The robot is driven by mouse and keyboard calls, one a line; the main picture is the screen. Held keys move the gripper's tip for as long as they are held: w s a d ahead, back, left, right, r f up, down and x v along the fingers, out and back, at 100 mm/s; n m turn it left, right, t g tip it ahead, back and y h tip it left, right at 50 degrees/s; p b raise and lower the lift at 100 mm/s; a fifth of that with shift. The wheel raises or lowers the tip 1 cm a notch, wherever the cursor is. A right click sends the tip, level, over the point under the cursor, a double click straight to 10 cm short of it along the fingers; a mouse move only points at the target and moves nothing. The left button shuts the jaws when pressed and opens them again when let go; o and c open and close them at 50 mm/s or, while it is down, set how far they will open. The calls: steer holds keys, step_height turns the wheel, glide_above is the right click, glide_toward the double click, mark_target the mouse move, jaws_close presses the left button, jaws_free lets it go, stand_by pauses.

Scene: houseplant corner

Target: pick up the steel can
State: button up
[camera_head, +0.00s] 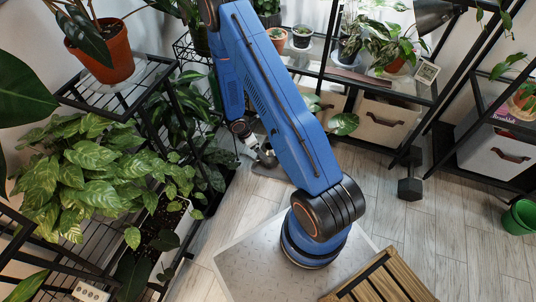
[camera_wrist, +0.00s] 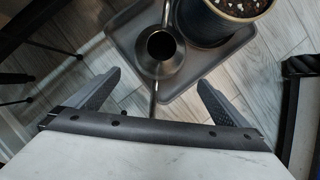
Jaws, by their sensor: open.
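The steel can (camera_wrist: 161,68) is a shiny metal watering can with a dark round opening, seen from above in the wrist view. A thin metal part of it points down the picture, between the fingers. It stands on a grey tray (camera_wrist: 118,45). My gripper (camera_wrist: 159,77) is open, with one finger on each side below the can and nothing held. In the head view the can (camera_head: 267,157) is small and partly hidden by my blue arm, close to my gripper (camera_head: 254,148). I cannot tell how far apart they are.
A dark blue pot (camera_wrist: 205,27) filled with pebbles stands on the tray, right beside the can. In the head view, plant shelves (camera_head: 125,95) crowd the left. Floor between is clear.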

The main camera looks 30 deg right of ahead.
mark_target(268, 155)
steer(key=x, duration=0.9)
steer(key=shift+d+x, duration=0.25)
steer(key=shift+x, duration=1.75)
steer(key=shift+w+d+f, duration=0.2)
steer(key=shift+d+f, duration=0.1)
steer(key=shift+f, duration=0.4)
steer(key=c, duration=1)
